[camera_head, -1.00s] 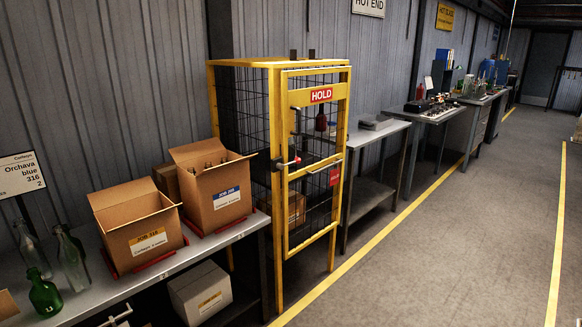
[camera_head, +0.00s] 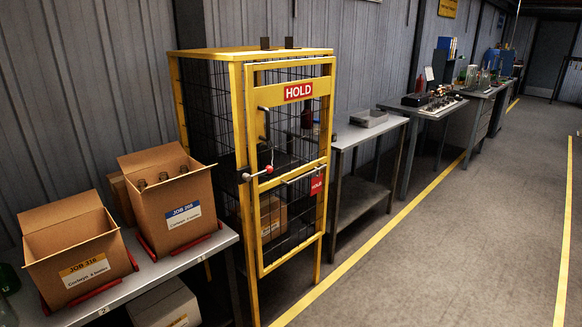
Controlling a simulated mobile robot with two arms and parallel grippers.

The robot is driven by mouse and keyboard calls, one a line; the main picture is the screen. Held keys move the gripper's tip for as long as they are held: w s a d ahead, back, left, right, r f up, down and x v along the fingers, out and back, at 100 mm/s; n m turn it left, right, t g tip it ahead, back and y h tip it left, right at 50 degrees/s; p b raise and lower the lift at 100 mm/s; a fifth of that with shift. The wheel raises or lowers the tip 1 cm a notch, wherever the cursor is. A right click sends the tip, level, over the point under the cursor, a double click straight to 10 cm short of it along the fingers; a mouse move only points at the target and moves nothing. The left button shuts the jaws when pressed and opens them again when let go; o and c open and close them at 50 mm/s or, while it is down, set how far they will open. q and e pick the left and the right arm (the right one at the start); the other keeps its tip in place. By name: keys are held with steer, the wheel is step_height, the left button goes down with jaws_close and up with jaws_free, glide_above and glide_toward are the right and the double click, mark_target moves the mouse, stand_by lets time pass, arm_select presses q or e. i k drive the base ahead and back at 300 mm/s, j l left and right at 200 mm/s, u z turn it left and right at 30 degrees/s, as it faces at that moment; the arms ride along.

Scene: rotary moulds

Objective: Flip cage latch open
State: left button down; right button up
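A yellow-framed wire-mesh cage (camera_head: 240,150) stands left of centre, with a red HOLD sign (camera_head: 298,91) on its door's top rail. The bar lies roughly sideways, tilted slightly up to the right. The door looks closed against the frame. A smaller red tag (camera_head: 317,184) hangs on the door's right side. Neither of my grippers is in view.
Open cardboard boxes, JOB 316 (camera_head: 79,257) and JOB 208 (camera_head: 170,205), sit on a grey bench (camera_head: 165,264) left of the cage. A metal table (camera_head: 362,132) stands right of it. The floor (camera_head: 450,250) in front is clear, with yellow lines.

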mark_target(268, 169)
steer(key=i+l, duration=0.35)
steer(key=i, duration=0.15)
steer(key=i+l, duration=0.4)
steer(key=i, duration=0.15)
steer(key=i+l+z, duration=0.1)
steer(key=i+l, duration=0.25)
steer(key=i, duration=0.15)
